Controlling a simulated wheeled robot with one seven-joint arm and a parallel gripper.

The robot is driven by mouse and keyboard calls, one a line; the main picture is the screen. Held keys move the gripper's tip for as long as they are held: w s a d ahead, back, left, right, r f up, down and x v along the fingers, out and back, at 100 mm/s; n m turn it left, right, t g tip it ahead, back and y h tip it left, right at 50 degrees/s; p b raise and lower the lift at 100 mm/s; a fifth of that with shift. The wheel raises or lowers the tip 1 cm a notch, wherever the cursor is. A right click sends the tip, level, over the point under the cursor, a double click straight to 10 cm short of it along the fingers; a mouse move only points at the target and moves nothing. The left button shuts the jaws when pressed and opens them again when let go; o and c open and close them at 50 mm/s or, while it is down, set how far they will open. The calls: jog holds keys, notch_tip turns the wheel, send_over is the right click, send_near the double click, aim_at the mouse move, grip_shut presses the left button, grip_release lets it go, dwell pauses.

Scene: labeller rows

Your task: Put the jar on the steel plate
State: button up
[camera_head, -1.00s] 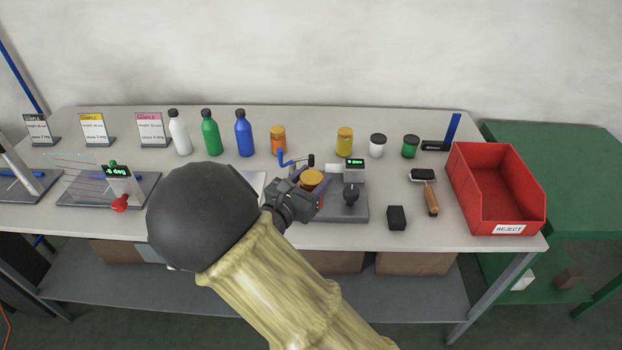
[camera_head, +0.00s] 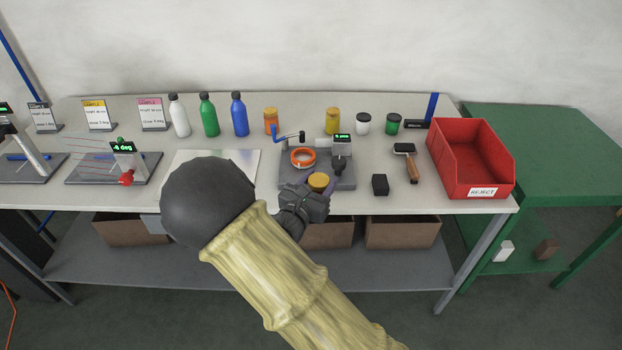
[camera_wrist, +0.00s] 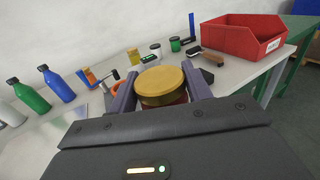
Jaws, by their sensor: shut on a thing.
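The jar (camera_head: 318,181) has a yellow lid. In the wrist view the jar (camera_wrist: 161,86) sits between the two fingers, with its reddish body partly showing below the lid. My gripper (camera_head: 316,188) is shut on it, at the front edge of the grey weighing fixture. I cannot tell the gap between the jar and what is beneath it. The steel plate (camera_head: 250,160) is a shiny flat sheet on the table to the left of the gripper. My arm hides its front part.
The grey fixture (camera_head: 290,179) holds an orange ring (camera_head: 302,157). A black block (camera_head: 380,184), a roller (camera_head: 408,165) and the red reject bin (camera_head: 478,188) stand to the right. Bottles and other jars line the back. The visible part of the plate is bare.

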jog(key=s+d+f+n+t+y, duration=0.1)
jog(key=d+f+n+y, duration=0.2)
jog(key=d+f, duration=0.3)
jog(key=s+d+f+n+t+y, duration=0.1)
jog(key=d+f+y, duration=0.4)
jog(key=f, duration=1)
jog(key=shift+s+d+n+y, duration=0.35)
jog(key=shift+n+y, duration=0.05)
jog(key=shift+n, duration=0.5)
jog(key=shift+f, duration=0.1)
